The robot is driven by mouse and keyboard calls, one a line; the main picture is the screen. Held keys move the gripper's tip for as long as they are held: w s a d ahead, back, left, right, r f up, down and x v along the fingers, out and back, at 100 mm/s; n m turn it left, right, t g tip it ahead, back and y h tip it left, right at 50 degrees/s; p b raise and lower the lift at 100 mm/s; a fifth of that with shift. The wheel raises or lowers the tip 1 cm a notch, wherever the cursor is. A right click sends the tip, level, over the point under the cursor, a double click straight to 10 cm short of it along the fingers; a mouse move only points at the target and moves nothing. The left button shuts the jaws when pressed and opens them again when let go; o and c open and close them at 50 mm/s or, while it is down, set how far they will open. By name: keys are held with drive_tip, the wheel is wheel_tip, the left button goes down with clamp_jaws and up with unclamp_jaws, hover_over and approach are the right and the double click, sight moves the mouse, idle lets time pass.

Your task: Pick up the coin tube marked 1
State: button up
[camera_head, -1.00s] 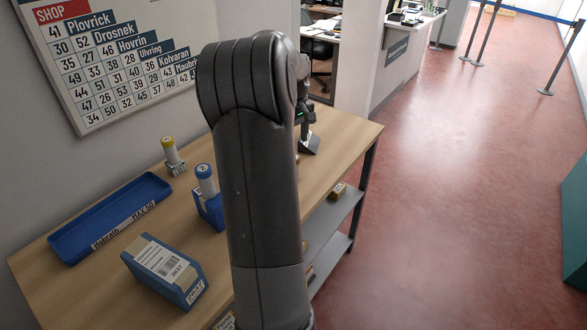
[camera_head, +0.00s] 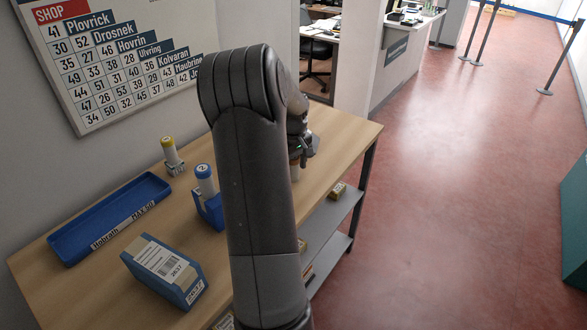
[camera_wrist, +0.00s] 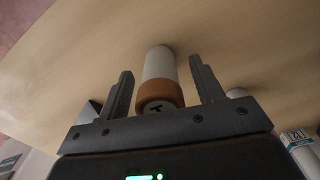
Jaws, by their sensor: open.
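A white coin tube with an orange-brown cap (camera_wrist: 159,88) shows in the wrist view, between the two fingers of my gripper (camera_wrist: 161,68). A dark mark on the cap end looks like a 1. The fingers are open, with a visible gap on each side of the tube. In the head view my gripper (camera_head: 304,148) is over the far right part of the table, partly hidden behind my arm. A small part of the tube (camera_head: 295,172) shows below it.
On the wooden table (camera_head: 335,140) stand a blue-capped tube marked 2 (camera_head: 205,182) in a blue holder, a yellow-capped tube (camera_head: 170,152), a blue tray (camera_head: 75,243) and a blue-and-cream box (camera_head: 165,268). A grey shelf (camera_head: 325,218) is below. The aisle on the right is clear.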

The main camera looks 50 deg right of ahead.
drive_tip(key=shift+c, duration=0.2)
drive_tip(key=c, duration=1.1)
drive_tip(key=shift+r, duration=0.1)
